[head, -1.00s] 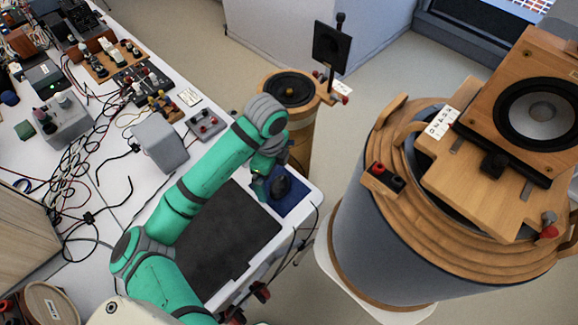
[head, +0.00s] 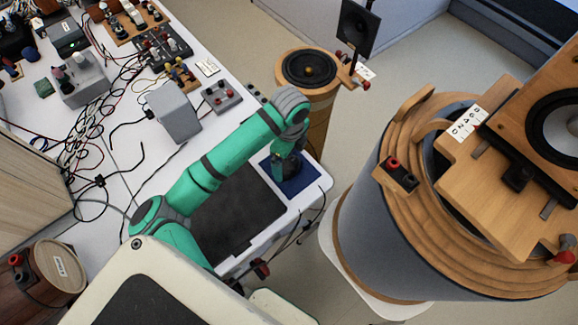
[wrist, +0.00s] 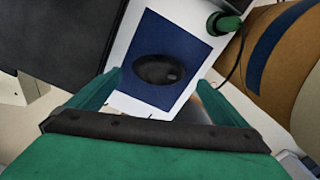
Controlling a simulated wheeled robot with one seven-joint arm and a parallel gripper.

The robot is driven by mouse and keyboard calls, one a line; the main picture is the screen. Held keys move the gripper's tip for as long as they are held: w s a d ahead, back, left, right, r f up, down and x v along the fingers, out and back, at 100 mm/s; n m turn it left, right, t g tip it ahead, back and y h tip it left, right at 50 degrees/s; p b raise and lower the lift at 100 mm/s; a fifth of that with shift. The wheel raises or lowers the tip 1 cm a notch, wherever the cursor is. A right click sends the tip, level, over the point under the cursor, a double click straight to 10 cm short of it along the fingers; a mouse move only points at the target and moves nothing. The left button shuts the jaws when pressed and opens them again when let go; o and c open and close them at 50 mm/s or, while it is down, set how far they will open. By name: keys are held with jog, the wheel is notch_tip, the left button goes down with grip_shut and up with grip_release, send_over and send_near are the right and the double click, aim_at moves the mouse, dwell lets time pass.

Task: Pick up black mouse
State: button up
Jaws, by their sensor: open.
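The black mouse (wrist: 158,70) lies on a blue mouse pad (wrist: 196,52) in the wrist view, a dark oval between my fingers in the picture. My gripper (wrist: 159,80) is open, one finger at each side of the mouse in view, and holds nothing. In the head view the blue pad (head: 306,183) lies at the right end of the white table, and my gripper (head: 284,172) is over it. My gripper and arm largely hide the mouse there. I cannot tell the exact height of the fingers above the mouse.
A large black mat (head: 235,218) lies left of the pad. A grey box (head: 173,112) and a switch box (head: 221,97) stand behind, with loose cables to the left. A wooden speaker stand (head: 310,70) is beyond the table edge; a big grey drum (head: 365,225) stands at right.

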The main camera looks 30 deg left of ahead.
aim_at(290, 164)
notch_tip(290, 164, down, 4)
jog(key=shift+s+f, duration=0.1)
jog(key=c, duration=1.1)
jog(key=shift+c, duration=0.2)
